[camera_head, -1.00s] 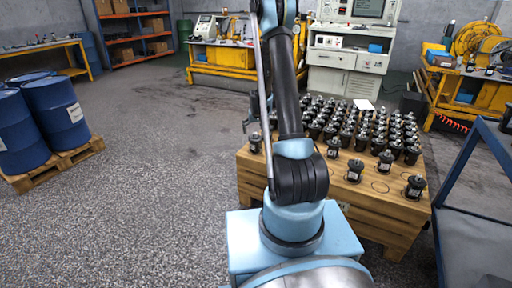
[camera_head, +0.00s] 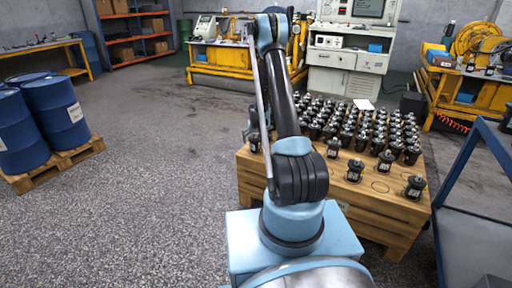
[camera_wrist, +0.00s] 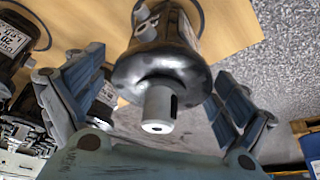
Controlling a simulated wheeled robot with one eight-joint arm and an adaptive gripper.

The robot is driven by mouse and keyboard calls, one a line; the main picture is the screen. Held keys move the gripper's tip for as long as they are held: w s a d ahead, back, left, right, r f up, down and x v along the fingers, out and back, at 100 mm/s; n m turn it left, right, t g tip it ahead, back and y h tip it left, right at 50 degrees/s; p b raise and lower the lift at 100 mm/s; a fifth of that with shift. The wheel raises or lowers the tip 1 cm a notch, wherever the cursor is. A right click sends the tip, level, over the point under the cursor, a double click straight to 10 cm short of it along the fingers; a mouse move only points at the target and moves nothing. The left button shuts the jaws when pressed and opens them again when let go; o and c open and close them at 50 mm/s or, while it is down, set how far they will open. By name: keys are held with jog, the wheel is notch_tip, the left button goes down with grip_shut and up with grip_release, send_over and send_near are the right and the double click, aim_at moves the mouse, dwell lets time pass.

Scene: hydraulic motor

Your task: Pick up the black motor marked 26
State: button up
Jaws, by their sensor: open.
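A black motor (camera_wrist: 165,60) with a grey shaft end facing the camera fills the middle of the wrist view. My gripper (camera_wrist: 157,98) is open, with one finger pad on each side of this motor, and it is not closed on it. The motor's label is hidden or too oblique to read. In the head view, my gripper (camera_head: 251,126) is partly behind my arm, just above a black motor (camera_head: 255,146) at the left edge of the wooden table. Many more black motors (camera_head: 355,172) stand on the table; I cannot pick out a 26.
The wooden table (camera_head: 385,205) has printed circles, some empty along the front. Another labelled motor (camera_wrist: 15,42) stands left of the fingers in the wrist view. Blue barrels (camera_head: 65,110) stand on a pallet at left. A blue-framed cart (camera_head: 470,235) is at right.

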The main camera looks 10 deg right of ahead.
jog(key=shift+w+f, duration=0.15)
jog(key=shift+f, duration=0.2)
grip_shut()
dwell(0.4)
